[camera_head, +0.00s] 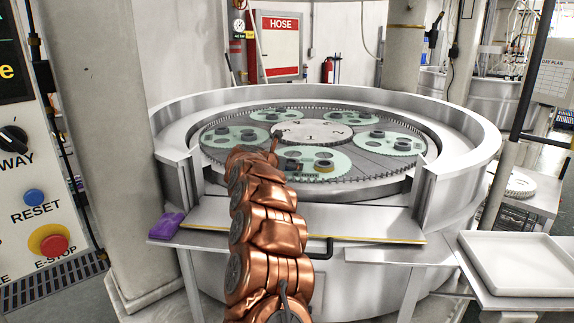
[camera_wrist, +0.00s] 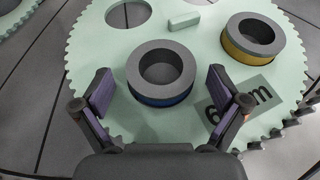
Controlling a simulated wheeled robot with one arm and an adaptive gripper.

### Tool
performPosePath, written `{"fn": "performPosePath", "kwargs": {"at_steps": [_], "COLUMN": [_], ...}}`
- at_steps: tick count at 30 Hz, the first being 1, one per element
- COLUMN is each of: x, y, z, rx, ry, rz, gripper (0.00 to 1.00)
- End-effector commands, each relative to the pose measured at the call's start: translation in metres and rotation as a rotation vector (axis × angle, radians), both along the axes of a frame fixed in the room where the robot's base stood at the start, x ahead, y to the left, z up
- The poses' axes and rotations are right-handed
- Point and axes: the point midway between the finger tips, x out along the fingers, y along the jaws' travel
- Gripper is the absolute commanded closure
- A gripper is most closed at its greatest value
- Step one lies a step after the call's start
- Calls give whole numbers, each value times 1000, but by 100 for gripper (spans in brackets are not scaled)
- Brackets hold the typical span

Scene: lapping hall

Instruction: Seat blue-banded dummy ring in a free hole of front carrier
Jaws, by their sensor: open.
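The blue-banded ring (camera_wrist: 160,72), grey with a dark blue lower band, is upright on the pale green toothed front carrier (camera_wrist: 160,126). It is between the fingers of my gripper (camera_wrist: 160,88), which is open, with a gap on each side. I cannot tell whether the ring sits in a hole or on the surface. A yellow-banded ring (camera_wrist: 254,40) stands to its right. An empty round hole (camera_wrist: 128,13) shows beyond it at the upper left. In the head view the front carrier (camera_head: 342,160) lies at the near side of the round plate; my arm partly hides that area.
A small pale block (camera_wrist: 184,21) lies on the carrier beyond the blue-banded ring. Other carriers with rings surround the central disc (camera_head: 312,132). An empty white tray (camera_head: 520,262) and purple cloth (camera_head: 166,226) are outside.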

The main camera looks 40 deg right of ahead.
Motion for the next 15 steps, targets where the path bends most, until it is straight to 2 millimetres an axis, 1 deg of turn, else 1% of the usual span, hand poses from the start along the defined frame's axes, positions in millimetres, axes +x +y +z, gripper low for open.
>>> {"fn": "performPosePath", "kwargs": {"at_steps": [8, 15], "x": [-1, -6], "y": [4, 23], "z": [1, 9], "rx": [0, 1], "ry": [-1, -6], "rz": [1, 3], "gripper": [3, 3]}}
